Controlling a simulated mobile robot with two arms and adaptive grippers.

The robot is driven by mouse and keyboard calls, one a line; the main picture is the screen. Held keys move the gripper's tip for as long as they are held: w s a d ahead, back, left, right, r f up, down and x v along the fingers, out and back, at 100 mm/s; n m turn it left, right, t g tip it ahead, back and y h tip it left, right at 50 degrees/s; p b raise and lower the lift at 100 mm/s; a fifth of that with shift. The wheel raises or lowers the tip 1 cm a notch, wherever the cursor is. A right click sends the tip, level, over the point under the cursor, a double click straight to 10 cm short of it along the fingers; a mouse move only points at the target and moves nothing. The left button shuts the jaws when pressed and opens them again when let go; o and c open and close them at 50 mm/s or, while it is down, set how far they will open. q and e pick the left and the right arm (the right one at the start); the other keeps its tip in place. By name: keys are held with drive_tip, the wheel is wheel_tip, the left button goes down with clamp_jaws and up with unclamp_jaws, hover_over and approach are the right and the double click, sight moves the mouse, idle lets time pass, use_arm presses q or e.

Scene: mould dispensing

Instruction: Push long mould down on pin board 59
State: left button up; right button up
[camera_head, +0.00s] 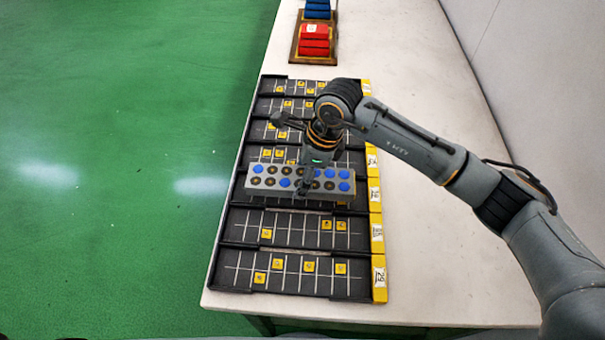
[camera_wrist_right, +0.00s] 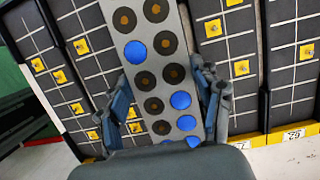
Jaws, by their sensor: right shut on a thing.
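The long mould (camera_head: 276,182) is a grey bar with two rows of blue and dark brown round spots. It lies crosswise over the middle-lower pin boards and hides most of one board. My right gripper (camera_head: 308,186) is shut on the mould, with a finger on each long side, near its middle. The mould also shows in the right wrist view (camera_wrist_right: 158,62), between the two fingers (camera_wrist_right: 165,105). I cannot tell whether it touches the pins or hovers above them. The board labels are too small to read surely, so I cannot pick out board 59. My left gripper is not in view.
Several black pin boards (camera_head: 292,229) with white grid lines and yellow squares lie in a column on the white table (camera_head: 440,270). Yellow label ends line their right side. Red blocks (camera_head: 315,40) and blue blocks (camera_head: 317,10) stand at the back. The table's right part is clear.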

drive_tip(key=shift+r+b, duration=0.1)
drive_tip(key=shift+b, duration=0.2)
idle(0.7)
drive_tip(key=shift+f+b, duration=1.35)
drive_tip(key=shift+b, duration=0.15)
idle(0.5)
drive_tip(key=shift+r, duration=0.1)
idle(0.5)
drive_tip(key=shift+r+p, duration=1.65)
drive_tip(key=shift+r, duration=2.05)
